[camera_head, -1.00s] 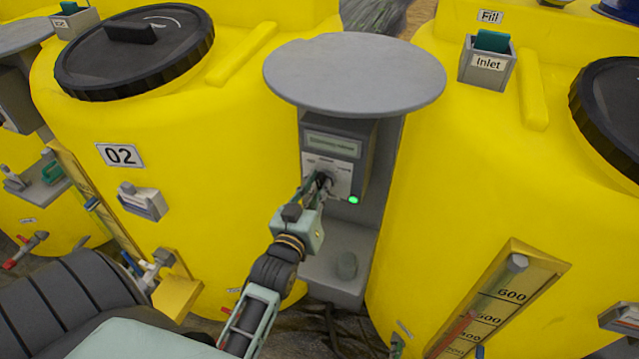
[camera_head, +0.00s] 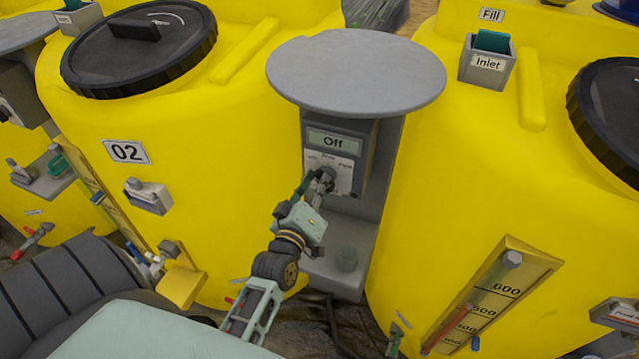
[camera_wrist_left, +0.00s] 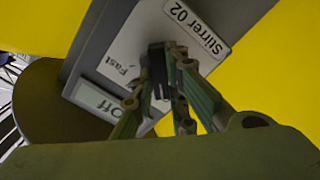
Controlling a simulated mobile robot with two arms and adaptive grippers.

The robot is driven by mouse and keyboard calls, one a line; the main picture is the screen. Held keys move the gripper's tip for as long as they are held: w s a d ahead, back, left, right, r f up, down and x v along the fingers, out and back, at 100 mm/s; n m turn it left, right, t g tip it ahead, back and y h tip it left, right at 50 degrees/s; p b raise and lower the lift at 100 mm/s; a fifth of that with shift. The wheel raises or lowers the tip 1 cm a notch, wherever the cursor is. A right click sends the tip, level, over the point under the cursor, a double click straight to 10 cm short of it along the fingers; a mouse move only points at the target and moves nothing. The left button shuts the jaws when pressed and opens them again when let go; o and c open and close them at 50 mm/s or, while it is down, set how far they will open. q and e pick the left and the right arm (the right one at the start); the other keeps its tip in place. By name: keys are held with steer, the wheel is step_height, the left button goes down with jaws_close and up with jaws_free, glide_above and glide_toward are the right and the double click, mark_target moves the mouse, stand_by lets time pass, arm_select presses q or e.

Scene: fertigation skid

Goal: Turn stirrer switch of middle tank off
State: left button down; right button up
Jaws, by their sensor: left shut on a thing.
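The stirrer switch box (camera_head: 368,150) stands between two yellow tanks, under a round grey cover. Its display (camera_head: 334,142) reads "Off", and no green lamp glows on it. The left wrist view shows the box's label "Stirrer 02" (camera_wrist_left: 191,28) and a "Fast" mark on the dial plate. My left gripper (camera_head: 322,178) is shut on the dark switch knob (camera_wrist_left: 157,62), with its fingers on both sides of it. The fingers hide part of the knob. The tank marked 02 (camera_head: 190,190) is to the left. My right gripper is not in view.
The round grey cover (camera_head: 356,70) overhangs the box closely above my gripper. The right tank (camera_head: 450,190) bulges close beside the post. A grey ledge (camera_head: 335,268) with a small round piece lies below. Level gauges and small valves stick out from the tanks.

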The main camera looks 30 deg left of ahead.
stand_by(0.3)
arm_select(q)
steer(key=c, duration=1.7)
jaws_free()
steer(key=shift+c, duration=0.2)
steer(key=v, duration=1.2)
steer(key=shift+f, duration=0.1)
